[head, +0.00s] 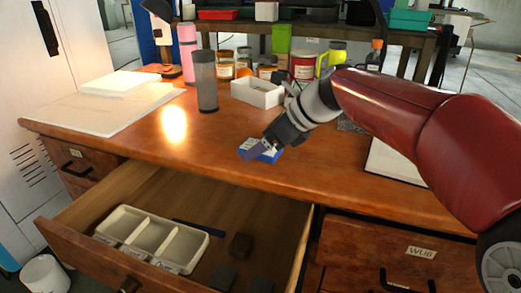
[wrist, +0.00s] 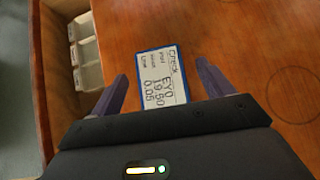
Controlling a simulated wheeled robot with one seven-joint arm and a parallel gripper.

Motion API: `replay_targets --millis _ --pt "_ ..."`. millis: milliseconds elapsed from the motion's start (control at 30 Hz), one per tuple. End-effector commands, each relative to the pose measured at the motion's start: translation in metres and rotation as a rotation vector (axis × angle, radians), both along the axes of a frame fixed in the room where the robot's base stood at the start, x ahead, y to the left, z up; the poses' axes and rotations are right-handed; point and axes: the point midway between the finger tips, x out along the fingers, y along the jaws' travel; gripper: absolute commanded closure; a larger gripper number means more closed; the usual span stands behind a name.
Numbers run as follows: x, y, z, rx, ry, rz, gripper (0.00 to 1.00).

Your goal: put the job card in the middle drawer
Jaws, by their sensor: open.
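The job card (wrist: 160,77), white with a blue edge and dark writing, lies on the wooden desk top; in the head view its blue edge (head: 271,155) shows beside my fingers, near the desk's front edge. My gripper (head: 255,151) is open just over the card. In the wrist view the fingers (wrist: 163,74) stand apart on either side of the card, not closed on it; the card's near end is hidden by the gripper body. The middle drawer (head: 290,215) is pulled open below the desk top, between two shut drawers.
A white box (head: 257,92), a dark grey cylinder (head: 206,80) and jars stand behind the card. Paper sheets (head: 110,105) lie at left. The front centre-left desk top is clear.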

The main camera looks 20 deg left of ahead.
Motion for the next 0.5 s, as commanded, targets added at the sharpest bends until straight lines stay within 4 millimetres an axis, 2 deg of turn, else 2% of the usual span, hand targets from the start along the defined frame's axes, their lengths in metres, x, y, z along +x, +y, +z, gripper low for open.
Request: replay_targets --millis 67,400,500 --pt "-0.0001 -0.0001 0.0001 0.0 0.0 0.0 0.24" --pt "-0.0001 -0.0002 0.0004 0.0 0.0 0.0 0.68" --pt "-0.0001 -0.0002 0.0005 0.0 -0.001 0.001 0.73"
